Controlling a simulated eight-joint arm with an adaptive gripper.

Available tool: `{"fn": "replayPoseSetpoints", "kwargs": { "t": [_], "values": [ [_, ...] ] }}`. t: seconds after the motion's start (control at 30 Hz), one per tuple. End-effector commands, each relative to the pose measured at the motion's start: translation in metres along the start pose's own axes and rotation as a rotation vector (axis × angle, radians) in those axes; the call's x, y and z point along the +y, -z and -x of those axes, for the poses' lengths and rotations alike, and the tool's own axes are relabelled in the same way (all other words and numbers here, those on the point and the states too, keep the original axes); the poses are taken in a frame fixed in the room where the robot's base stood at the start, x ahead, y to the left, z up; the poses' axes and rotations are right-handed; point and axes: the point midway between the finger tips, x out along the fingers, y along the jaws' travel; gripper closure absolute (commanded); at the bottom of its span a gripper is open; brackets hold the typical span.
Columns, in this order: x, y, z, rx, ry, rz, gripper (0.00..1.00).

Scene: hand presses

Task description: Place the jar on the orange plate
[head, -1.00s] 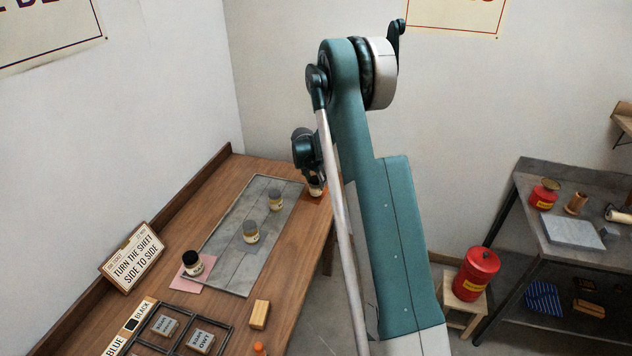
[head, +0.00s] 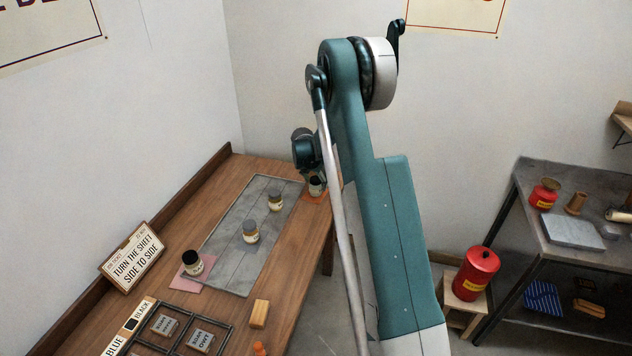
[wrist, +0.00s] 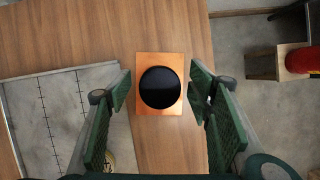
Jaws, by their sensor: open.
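A jar with a black lid (wrist: 160,87) stands on the orange plate (wrist: 146,59) in the wrist view. The lid is seen from straight above, and the plate shows around it. My gripper (wrist: 161,97) is open, with one green-padded finger on each side of the jar and clear gaps to both. In the head view the jar (head: 316,187) is upright below my gripper (head: 315,176), and an edge of the orange plate (head: 313,199) shows at the table's far right corner. My arm hides part of that area.
Another black-lidded jar (head: 193,263) stands on a pink plate (head: 187,284). A sign (head: 133,255), a wooden block (head: 259,313) and a dark rack (head: 193,320) are nearer on the table (head: 203,200).

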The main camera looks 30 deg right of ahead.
Motion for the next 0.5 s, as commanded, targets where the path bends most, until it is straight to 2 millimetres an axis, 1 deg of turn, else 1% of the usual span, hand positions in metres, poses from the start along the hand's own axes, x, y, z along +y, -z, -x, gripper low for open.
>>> {"fn": "replayPoseSetpoints", "kwargs": {
  "t": [0.17,0.27,0.5],
  "values": [
    [0.000,-0.001,0.006,0.000,0.000,0.000,0.48],
    [0.000,-0.001,0.014,0.000,0.000,0.000,0.48],
    [0.000,-0.001,0.041,0.000,0.000,0.000,0.48]
  ]
}}
